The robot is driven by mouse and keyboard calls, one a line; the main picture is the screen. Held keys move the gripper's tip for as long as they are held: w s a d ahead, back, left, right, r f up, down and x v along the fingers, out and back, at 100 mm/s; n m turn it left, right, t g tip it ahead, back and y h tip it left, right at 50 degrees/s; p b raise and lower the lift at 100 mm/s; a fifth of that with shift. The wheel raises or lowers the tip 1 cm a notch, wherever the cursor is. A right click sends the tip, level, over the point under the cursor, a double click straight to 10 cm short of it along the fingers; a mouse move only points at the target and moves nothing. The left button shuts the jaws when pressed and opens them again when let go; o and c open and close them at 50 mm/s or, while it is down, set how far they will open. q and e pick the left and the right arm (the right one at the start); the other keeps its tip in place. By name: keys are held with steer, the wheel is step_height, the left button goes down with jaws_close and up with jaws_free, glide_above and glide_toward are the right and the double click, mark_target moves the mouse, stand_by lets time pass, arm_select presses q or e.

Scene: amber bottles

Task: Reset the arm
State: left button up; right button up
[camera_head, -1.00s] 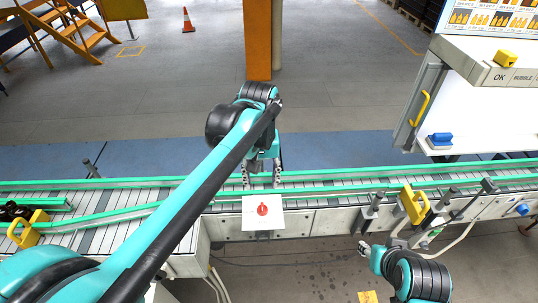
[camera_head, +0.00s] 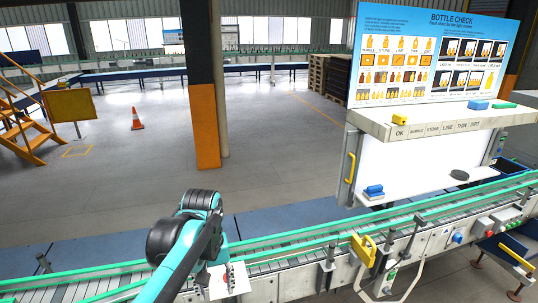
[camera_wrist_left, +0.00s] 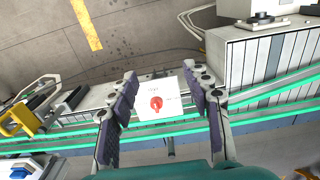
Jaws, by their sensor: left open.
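My left arm comes in from the bottom left of the head view, and my left gripper (camera_head: 216,276) hangs over the near side of the conveyor (camera_head: 300,239). In the left wrist view the two dark-padded fingers of the left gripper (camera_wrist_left: 160,92) stand wide apart, with nothing between the pads. Beyond them is a white plate with a red knob (camera_wrist_left: 157,104). This plate also shows partly in the head view (camera_head: 238,282), beside the fingers. My right gripper is out of view. No bottle shows on the visible belt.
A white inspection stand (camera_head: 400,165) with a "BOTTLE CHECK" board (camera_head: 435,50) rises behind the conveyor at right. A yellow handle bracket (camera_head: 363,249) stands on the conveyor's near side. An orange pillar (camera_head: 203,130), a cone (camera_head: 137,119) and open floor lie beyond.

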arm_select(q)
steer(key=s+a+f+m+t+b, duration=0.1)
steer(key=s+f+t+b, duration=0.1)
steer(key=f+b, duration=0.3)
steer(key=s+a+f+m+t+b, duration=0.1)
steer(key=s+f+b, duration=0.3)
steer(key=f, duration=0.5)
steer(key=s+a+f+m+t+b, duration=0.1)
steer(key=s+a+f+t+b, duration=0.1)
steer(key=s+f+t+b, duration=0.2)
step_height(320, 180, down, 3)
steer(key=shift+s+a+r+b, duration=0.1)
steer(key=shift+s+a+b, duration=0.25)
steer(key=shift+s+b, duration=0.4)
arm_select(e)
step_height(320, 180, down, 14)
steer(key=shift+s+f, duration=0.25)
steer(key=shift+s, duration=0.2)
